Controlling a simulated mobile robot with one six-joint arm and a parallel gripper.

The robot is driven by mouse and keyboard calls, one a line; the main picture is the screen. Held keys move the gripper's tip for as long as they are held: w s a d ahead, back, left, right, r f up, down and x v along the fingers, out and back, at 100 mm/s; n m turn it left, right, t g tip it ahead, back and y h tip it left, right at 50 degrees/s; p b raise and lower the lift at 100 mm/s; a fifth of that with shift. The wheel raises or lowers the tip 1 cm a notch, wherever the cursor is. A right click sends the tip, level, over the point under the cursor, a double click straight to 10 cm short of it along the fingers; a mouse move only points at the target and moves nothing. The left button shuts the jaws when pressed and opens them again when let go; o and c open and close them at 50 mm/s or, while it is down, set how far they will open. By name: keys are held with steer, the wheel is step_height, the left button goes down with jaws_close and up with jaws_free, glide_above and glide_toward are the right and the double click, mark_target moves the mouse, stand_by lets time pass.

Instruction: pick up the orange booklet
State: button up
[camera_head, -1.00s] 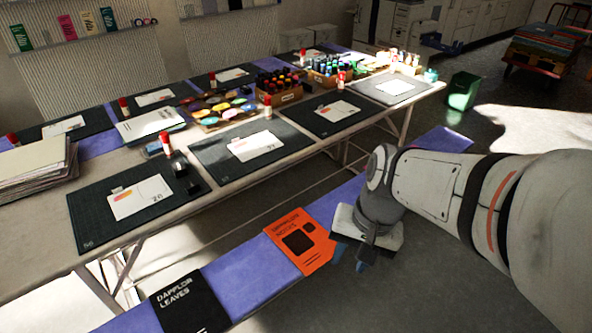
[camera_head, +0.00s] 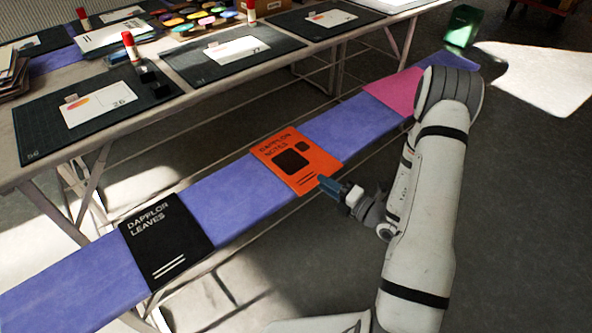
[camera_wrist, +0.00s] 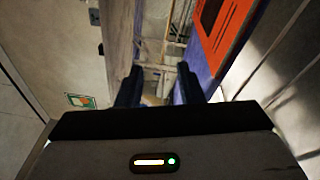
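The orange booklet (camera_head: 287,147), printed "DAPFLOR NOTES", lies flat across the blue-purple bench (camera_head: 233,194). Its near edge reaches the bench's front edge. My gripper (camera_head: 326,184) is at the booklet's near right corner in the head view; whether it touches cannot be told. In the wrist view, the two dark fingers of my gripper (camera_wrist: 160,88) are apart with nothing held between them. There the booklet (camera_wrist: 222,28) shows at the upper right, to the right of the fingers.
A black booklet (camera_head: 165,238), "DAPFLOR LEAVES", lies on the same bench to the left. A pink item (camera_head: 393,90) lies on the bench beyond my arm. The work table (camera_head: 185,103) with dark cutting mats stands behind the bench. Open floor lies in front.

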steer(key=d+f+m+t+h+b, duration=0.2)
steer(key=d+f+m+t+h, duration=0.25)
steer(key=f, duration=0.45)
steer(key=w+a+m+g+b, duration=0.1)
steer(key=w+a+b, duration=0.1)
steer(key=w+a, duration=0.2)
steer(key=w, duration=0.3)
steer(key=shift+m, duration=0.35)
steer(key=shift+c, duration=0.3)
jaws_close()
